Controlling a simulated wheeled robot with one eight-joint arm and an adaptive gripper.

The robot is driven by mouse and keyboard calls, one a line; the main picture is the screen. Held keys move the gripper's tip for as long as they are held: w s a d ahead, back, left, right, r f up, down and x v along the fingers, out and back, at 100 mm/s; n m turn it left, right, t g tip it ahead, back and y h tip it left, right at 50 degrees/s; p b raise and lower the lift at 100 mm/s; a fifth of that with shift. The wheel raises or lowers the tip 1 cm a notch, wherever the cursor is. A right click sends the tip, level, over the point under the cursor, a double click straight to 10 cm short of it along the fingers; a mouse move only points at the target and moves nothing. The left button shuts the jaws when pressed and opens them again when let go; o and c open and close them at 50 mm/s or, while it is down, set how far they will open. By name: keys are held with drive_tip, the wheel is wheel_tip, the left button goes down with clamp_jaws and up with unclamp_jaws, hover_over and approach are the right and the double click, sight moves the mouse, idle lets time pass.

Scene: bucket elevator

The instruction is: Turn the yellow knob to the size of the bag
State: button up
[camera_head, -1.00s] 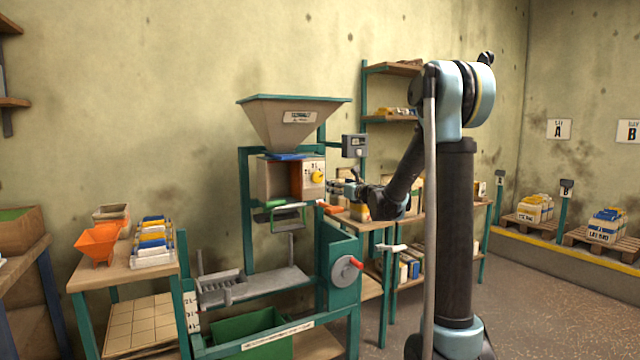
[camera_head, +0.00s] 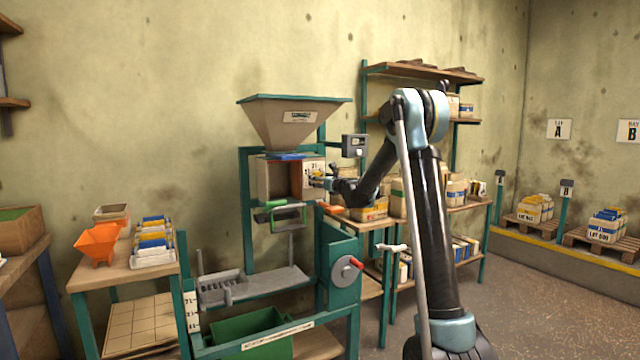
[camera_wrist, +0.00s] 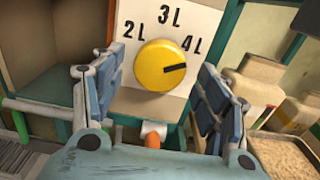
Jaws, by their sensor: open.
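The yellow knob (camera_wrist: 162,66) is round and sits on a white dial plate (camera_wrist: 205,22) marked 2L, 3L and 4L. Its dark pointer line points right, at or slightly below the 4L mark. My gripper (camera_wrist: 152,95) is open, with one blue-grey pad on each side below the knob, and nothing between them. In the wrist view it is in front of the knob; I cannot tell whether it touches. In the head view my gripper (camera_head: 318,181) is at the dial and hides the knob. I cannot tell which bag is meant.
The machine has a hopper (camera_head: 295,118) above and an orange-handled lever (camera_head: 329,208) below the dial. A small grey box (camera_head: 354,146) is on a post to the right. Shelves with bags and boxes (camera_head: 456,190) stand behind my arm. An orange funnel (camera_head: 97,243) stands on the left table.

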drive_tip(key=shift+x, duration=0.75)
drive_tip(key=shift+c, duration=0.4)
drive_tip(key=c, duration=1)
drive_tip(key=shift+n, duration=0.4)
drive_tip(key=n, duration=1)
drive_tip(key=shift+d+n, duration=0.2)
drive_tip(key=shift+n, duration=0.2)
